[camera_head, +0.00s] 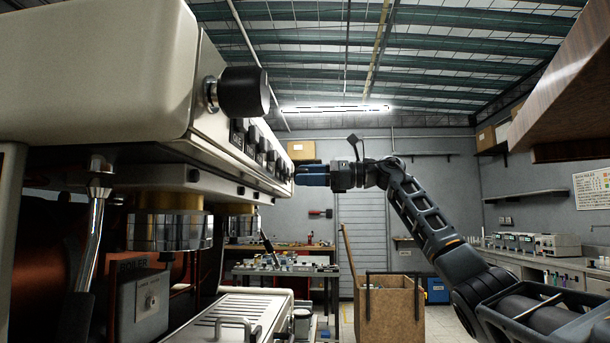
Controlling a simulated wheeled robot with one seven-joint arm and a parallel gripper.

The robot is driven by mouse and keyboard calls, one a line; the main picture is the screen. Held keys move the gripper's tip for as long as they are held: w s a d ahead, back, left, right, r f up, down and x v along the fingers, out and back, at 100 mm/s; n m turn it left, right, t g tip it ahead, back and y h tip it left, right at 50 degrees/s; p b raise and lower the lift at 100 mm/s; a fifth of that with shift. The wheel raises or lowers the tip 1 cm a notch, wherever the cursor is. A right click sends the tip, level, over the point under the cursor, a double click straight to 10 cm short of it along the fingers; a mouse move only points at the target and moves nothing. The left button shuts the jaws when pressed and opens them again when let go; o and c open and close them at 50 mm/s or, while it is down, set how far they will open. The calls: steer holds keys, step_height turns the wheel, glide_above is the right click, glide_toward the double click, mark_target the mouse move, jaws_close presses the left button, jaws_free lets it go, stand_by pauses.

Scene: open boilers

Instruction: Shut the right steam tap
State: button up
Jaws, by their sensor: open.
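The boiler machine (100,70) fills the left side, its cream front panel running away from me. A black steam tap knob (243,92) on a chrome collar sticks out at the panel's near end. Facing that panel, this near knob is the left one. A right steam tap at the far end cannot be made out; my gripper is in front of that area. My gripper (300,176) has dark blue fingers pointing left at the panel's far end. It is open. Whether the fingers touch or surround anything there cannot be told.
A row of black switches (262,146) lines the panel between the near knob and my gripper. Chrome group heads (168,230) and a steam wand (90,240) hang below. A wooden shelf (575,80) overhangs at upper right. An open wooden box (395,308) stands on the floor.

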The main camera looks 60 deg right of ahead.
steer(key=shift+w+a, duration=0.1)
steer(key=shift+w, duration=0.3)
steer(key=shift+c, duration=0.4)
steer(key=c, duration=0.9)
